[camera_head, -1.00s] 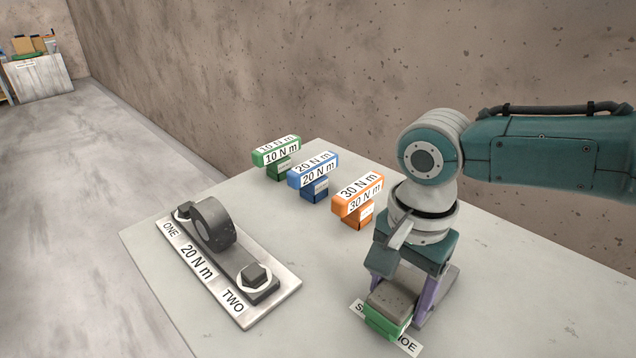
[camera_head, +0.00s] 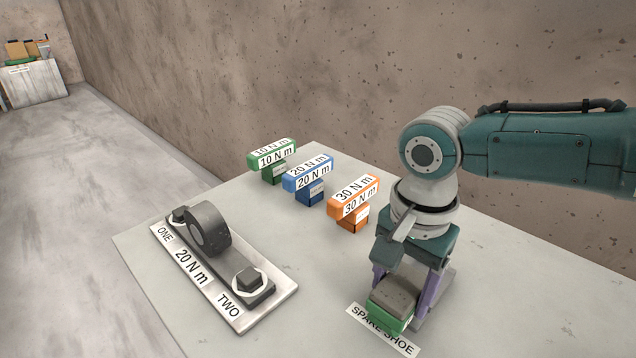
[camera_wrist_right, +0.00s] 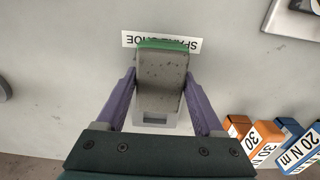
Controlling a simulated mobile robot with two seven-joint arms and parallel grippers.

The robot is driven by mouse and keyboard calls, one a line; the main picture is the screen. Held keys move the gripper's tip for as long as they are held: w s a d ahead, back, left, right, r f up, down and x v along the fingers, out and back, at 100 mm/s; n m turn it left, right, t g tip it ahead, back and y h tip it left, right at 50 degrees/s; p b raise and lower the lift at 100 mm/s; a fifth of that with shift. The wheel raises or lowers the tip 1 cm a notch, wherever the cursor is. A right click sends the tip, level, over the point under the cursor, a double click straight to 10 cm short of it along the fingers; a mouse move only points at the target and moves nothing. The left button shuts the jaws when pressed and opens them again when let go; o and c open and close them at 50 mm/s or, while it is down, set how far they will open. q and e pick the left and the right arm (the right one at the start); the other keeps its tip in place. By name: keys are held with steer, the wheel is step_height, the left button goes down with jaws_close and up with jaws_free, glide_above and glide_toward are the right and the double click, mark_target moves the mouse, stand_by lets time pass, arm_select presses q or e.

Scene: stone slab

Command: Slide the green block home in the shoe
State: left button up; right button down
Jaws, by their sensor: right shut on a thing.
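The green block (camera_head: 391,323) has a grey, speckled top and shows green along its front. In the right wrist view its green edge (camera_wrist_right: 168,44) lies against the label. My right gripper (camera_head: 404,303) points down, its purple fingers on both sides of the block, shut on it. It also shows in the right wrist view (camera_wrist_right: 162,98). A pale grey part (camera_wrist_right: 157,122), likely the shoe, shows under the block's near end; the block hides most of it, so I cannot tell how deep the block sits. My left gripper is not in view.
A "SPARE SHOE" label (camera_head: 405,346) lies in front of the block. A plate (camera_head: 265,310) with a dark bracket and bolts is at left. Green (camera_head: 272,158), blue (camera_head: 308,178) and orange (camera_head: 354,201) torque blocks stand behind. The slab's middle is clear.

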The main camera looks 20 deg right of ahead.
mark_target(417, 269)
steer(key=shift+w+d, duration=0.3)
steer(key=shift+d, duration=0.4)
steer(key=shift+w+d, duration=0.15)
steer(key=shift+d, duration=0.2)
stand_by(0.4)
steer(key=shift+w+d+b, duration=0.35)
steer(key=shift+d+b, duration=0.2)
steer(key=shift+d, duration=0.3)
steer(key=shift+w+d+b, duration=0.2)
steer(key=shift+d+b, duration=0.1)
steer(key=shift+d, duration=0.2)
steer(key=shift+w+d+b, duration=0.2)
steer(key=shift+d+b, duration=0.05)
steer(key=shift+d, duration=0.2)
stand_by(0.3)
steer(key=shift+c, duration=2)
jaws_free()
steer(key=o, duration=0.4)
